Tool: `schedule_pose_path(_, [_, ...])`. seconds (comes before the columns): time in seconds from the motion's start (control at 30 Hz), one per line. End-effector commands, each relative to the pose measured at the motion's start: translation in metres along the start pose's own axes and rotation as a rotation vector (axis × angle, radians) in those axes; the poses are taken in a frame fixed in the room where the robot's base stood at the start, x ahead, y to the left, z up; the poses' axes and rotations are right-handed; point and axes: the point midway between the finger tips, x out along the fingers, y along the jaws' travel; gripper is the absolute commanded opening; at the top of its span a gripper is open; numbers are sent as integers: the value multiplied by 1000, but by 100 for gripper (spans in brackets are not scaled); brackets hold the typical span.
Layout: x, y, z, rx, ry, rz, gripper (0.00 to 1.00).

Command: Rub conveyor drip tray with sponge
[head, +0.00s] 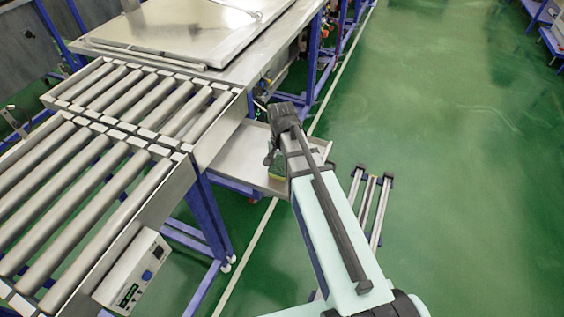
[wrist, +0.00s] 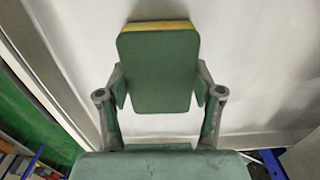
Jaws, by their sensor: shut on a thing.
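The sponge (wrist: 158,72) is a block with a green face and a yellow edge. In the wrist view my gripper (wrist: 160,88) is shut on it, one finger at each side. In the head view a small part of the sponge (head: 277,170) shows beside my gripper (head: 279,150), low in the tray. The drip tray (head: 236,157) is a grey metal tray below the conveyor's right end. Its pale surface (wrist: 245,60) fills much of the wrist view behind the sponge. I cannot tell whether the sponge touches the tray. My arm hides part of the tray's right side.
The roller conveyor (head: 85,190) stands to the left, with a control box (head: 133,272) on its near side. A large metal table (head: 180,30) is behind. Floor rails (head: 372,205) lie to the right of my arm. The green floor (head: 460,130) is mostly clear there.

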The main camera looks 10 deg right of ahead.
Motion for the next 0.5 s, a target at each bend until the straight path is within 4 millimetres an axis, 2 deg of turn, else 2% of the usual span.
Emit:
schedule_pose_path(0.17, [-6, 0, 2, 1, -1, 0, 33])
schedule_pose_path(0.2, [-20, 0, 2, 1, 2, -2, 33])
schedule_pose_path(0.23, [-24, 0, 2, 1, 1, -1, 33])
schedule_pose_path(0.5, [-47, 1, 2, 2, 0, 0, 33])
